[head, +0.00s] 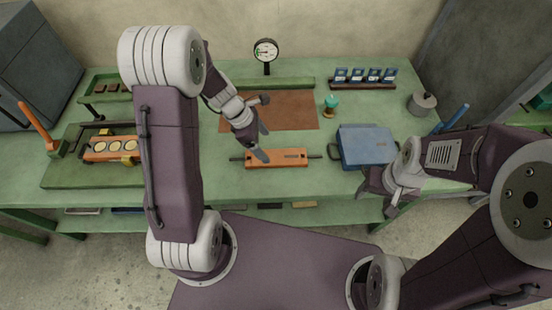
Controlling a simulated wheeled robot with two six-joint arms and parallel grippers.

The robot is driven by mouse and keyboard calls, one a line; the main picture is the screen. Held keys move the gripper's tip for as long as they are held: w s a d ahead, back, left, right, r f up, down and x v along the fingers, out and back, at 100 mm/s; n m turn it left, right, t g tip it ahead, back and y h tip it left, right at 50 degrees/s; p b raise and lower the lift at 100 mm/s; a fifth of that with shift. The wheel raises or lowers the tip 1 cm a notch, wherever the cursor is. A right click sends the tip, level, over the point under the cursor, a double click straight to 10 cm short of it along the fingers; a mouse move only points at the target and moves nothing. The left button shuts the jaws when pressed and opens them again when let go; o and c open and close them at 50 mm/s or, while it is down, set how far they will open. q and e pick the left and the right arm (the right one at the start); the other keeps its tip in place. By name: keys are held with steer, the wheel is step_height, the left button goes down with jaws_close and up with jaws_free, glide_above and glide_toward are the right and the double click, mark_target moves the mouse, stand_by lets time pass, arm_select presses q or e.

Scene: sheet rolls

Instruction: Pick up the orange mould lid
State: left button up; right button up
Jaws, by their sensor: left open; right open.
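The orange mould lid (285,160) is a flat orange bar with a thin dark rod sticking out at each end. It lies on the green bench near the front edge. My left gripper (263,142) is open, its fingers at the lid's left part. One fingertip overlaps the lid's far edge in the picture; I cannot tell whether it touches. My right gripper (373,200) is open and empty, at the bench's front edge below the blue box.
A brown mat (297,112) lies behind the lid. A blue box (367,146) stands close to the lid's right end. A dial gauge (266,51), a teal-topped piece (331,103), a rack of blue-and-white cards (365,77) and a grey weight (422,103) stand further back.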

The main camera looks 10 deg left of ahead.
mark_target(276, 157)
arm_select(q)
steer(key=x, duration=0.3)
steer(key=shift+w+d, duration=0.1)
steer(key=shift+d, duration=0.2)
steer(key=b+x, duration=0.2)
steer(key=x, duration=0.2)
steer(key=shift+a+f, duration=0.15)
steer(key=shift+d+f, duration=0.25)
steer(key=shift+f, duration=0.05)
steer(key=c, duration=0.7)
steer(key=shift+r, duration=0.1)
jaws_close()
